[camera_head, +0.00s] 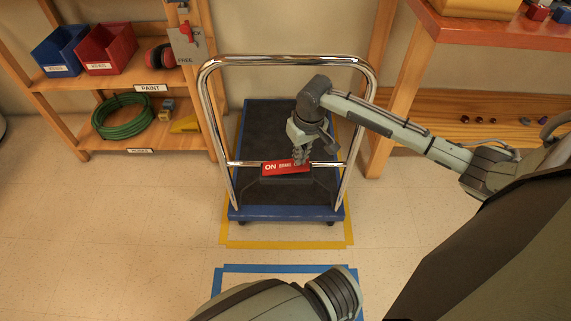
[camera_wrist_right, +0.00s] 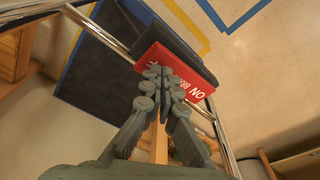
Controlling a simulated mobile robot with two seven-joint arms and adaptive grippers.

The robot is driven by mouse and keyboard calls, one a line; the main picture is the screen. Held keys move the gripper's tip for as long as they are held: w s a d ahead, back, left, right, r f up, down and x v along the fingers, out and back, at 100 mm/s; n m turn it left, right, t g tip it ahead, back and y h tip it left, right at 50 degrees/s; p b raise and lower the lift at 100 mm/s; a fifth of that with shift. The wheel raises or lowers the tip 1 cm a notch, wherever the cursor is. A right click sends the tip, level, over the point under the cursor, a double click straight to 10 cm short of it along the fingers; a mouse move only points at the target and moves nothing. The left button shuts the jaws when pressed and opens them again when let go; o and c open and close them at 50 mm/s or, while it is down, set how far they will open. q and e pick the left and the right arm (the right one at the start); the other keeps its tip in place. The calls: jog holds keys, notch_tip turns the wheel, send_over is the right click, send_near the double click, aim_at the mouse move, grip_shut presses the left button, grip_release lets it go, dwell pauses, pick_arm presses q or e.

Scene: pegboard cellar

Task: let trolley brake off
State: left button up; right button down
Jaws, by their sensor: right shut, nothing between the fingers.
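The trolley (camera_head: 262,120) has a dark deck with a blue edge and a chrome push handle. It stands inside a yellow floor outline. A red brake pedal (camera_head: 270,169) lettered "ON" lies by the handle's lower crossbar, above a dark housing. My right gripper (camera_head: 301,163) is shut and empty, its fingertips at the right part of the pedal. In the right wrist view the gripper (camera_wrist_right: 164,72) points at the red pedal (camera_wrist_right: 190,72) and covers part of its lettering; I cannot tell whether they touch. My left arm shows at the bottom, its gripper out of view.
A wooden shelf (camera_head: 75,88) at left holds a blue bin (camera_head: 60,50), a red bin (camera_head: 106,48) and a green hose (camera_head: 122,115). A wooden bench (camera_head: 490,32) stands at right. A blue tape outline (camera_head: 285,268) lies in front; nearby floor is clear.

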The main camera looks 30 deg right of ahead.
jog(key=shift+f, duration=0.75)
jog(key=shift+r+p, duration=0.45)
jog(key=shift+r, duration=3.1)
